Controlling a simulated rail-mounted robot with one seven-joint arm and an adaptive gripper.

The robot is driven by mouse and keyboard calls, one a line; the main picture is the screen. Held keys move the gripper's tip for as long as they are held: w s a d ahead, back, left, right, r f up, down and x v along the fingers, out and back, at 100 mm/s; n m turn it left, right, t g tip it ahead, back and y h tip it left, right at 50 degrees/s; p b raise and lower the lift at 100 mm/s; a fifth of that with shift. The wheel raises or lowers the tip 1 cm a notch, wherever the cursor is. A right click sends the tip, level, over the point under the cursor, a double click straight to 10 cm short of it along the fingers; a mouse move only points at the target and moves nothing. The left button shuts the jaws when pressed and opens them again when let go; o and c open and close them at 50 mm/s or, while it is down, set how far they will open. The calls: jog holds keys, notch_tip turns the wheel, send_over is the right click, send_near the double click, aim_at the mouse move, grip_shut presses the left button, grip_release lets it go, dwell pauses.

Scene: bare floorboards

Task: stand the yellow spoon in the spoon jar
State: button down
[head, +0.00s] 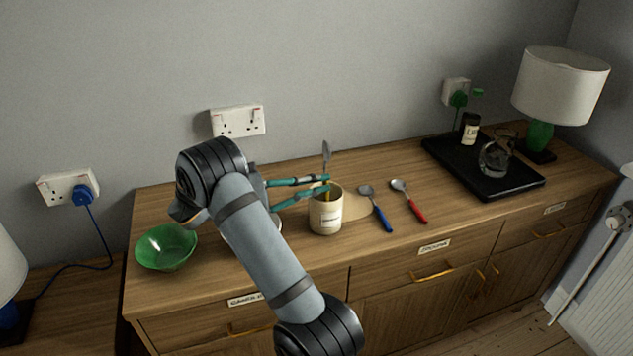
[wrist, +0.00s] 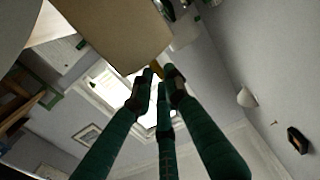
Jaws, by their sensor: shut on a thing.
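The yellow spoon (head: 326,152) is upright, with its metal bowl at the top. Its yellow handle goes down at the mouth of the spoon jar (head: 326,219), a cream labelled pot on the sideboard; its lower end is hidden by the jar wall. My gripper (head: 327,184) has teal fingers shut on the spoon just above the jar's rim. In the wrist view the fingers (wrist: 160,72) meet at a small yellow bit of the handle (wrist: 157,67), close to a large tan surface that seems to be the jar (wrist: 115,35).
A blue-handled spoon (head: 377,210) and a red-handled spoon (head: 409,202) lie right of the jar. A green bowl (head: 165,247) stands at the left. A black tray (head: 480,178) with a glass pot and a lamp (head: 560,85) are at the right.

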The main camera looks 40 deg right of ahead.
aim_at(326, 143)
jog(key=c, duration=1.6)
grip_release()
jog(key=shift+c, duration=0.2)
notch_tip(326, 143, up, 10)
notch_tip(326, 143, down, 10)
notch_tip(326, 143, up, 5)
jog(key=p, duration=0.4)
jog(key=shift+f, duration=0.2)
